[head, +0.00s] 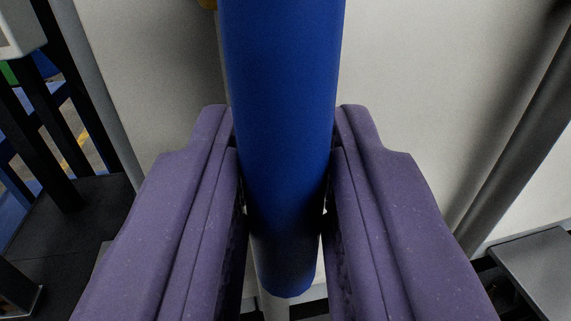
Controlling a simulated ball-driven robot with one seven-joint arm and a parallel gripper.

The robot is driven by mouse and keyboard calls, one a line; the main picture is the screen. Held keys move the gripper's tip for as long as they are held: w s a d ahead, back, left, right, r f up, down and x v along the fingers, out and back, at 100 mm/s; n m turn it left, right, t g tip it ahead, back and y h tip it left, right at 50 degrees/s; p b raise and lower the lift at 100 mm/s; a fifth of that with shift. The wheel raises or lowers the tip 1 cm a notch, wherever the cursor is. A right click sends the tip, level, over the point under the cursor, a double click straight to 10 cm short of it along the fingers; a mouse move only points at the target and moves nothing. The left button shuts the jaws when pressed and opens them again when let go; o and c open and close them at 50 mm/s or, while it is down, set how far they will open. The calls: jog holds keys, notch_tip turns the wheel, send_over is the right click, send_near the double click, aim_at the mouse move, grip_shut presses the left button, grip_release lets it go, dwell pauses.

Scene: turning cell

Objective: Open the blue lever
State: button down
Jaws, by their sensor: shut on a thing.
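The blue lever (283,90) is a thick, smooth blue cylinder. It runs down the middle of the head view from the top edge to a rounded lower end. My gripper (284,165) has two purple fingers, one on each side of the lever, shut on its lower part. The lever's end reaches down between the fingers. The upper end of the lever is out of the picture, so its mount is not seen.
A pale panel (430,90) stands behind the lever. A grey post (520,135) slants at the right, above a grey flat block (540,270). Black frame bars (45,130) stand at the left over a dark surface. A small yellow part touches the top edge.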

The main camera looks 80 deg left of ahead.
jog(key=c, duration=1.1)
grip_release()
jog(key=v, duration=0.8)
